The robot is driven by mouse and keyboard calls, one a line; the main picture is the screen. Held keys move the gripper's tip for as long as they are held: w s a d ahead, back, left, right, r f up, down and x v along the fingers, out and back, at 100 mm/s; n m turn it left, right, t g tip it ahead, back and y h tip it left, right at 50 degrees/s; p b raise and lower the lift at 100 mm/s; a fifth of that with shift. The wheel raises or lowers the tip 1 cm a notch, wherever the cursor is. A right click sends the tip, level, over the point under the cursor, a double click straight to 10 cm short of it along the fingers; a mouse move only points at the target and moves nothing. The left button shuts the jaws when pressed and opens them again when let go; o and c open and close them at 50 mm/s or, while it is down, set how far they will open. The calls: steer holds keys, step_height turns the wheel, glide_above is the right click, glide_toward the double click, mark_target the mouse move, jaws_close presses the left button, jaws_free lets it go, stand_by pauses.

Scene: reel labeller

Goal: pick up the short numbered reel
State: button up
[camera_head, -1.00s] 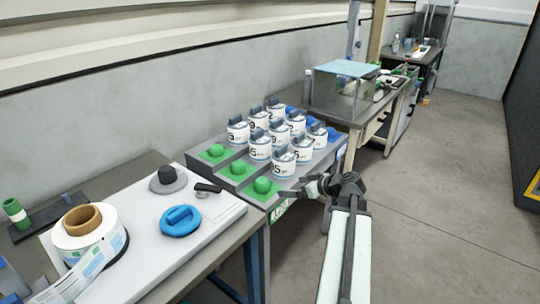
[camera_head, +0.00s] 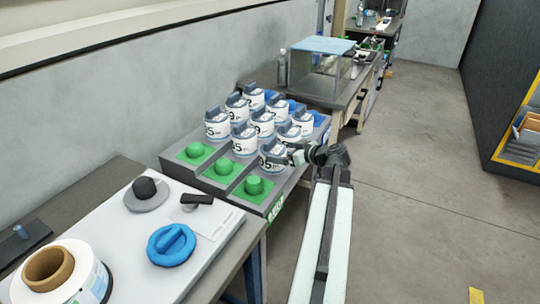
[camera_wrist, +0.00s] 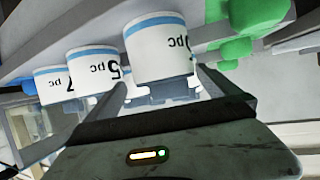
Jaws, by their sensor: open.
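Several white numbered reels with blue bands and dark top grips stand in rows on a grey stepped rack (camera_head: 175,166). The front right reel (camera_head: 270,158) is partly covered by my gripper (camera_head: 288,156), which is beside it. In the wrist view the picture is upside down. My open gripper (camera_wrist: 165,92) has a finger on either side of the dark grip of the nearest reel (camera_wrist: 160,45). Contact cannot be told. Two more reels, a middle one (camera_wrist: 93,72) and a farther one (camera_wrist: 52,86), stand to the left. Which reel is the short one is unclear.
Green pegs (camera_head: 254,185) fill the front places of the rack. A near bench holds a blue disc (camera_head: 171,245), a dark-knobbed disc (camera_head: 146,194) and a label roll (camera_head: 58,275). A clear box (camera_head: 318,66) stands behind. Floor to the right is open.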

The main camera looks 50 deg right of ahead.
mark_target(272, 143)
steer(key=x, duration=0.2)
steer(key=b+x, duration=0.1)
steer(key=x, duration=0.1)
steer(key=b+x, duration=0.1)
steer(key=shift+w+a+f, duration=0.25)
steer(key=shift+w, duration=0.1)
steer(key=shift+s+r, duration=0.1)
steer(key=c, duration=1.2)
steer(key=shift+c, duration=0.2)
steer(key=shift+r, duration=0.1)
steer(key=shift+r+p, duration=0.35)
steer(key=shift+p, duration=0.1)
step_height(272, 143, up, 3)
steer(key=p, duration=0.3)
steer(key=shift+r, duration=0.1)
steer(key=s+d, duration=0.2)
steer(key=s, duration=0.5)
steer(key=s+d+p, duration=0.1)
steer(key=s+d, duration=0.2)
steer(key=s, duration=0.5)
steer(key=shift+d+r, duration=0.25)
steer(key=shift+r, duration=0.2)
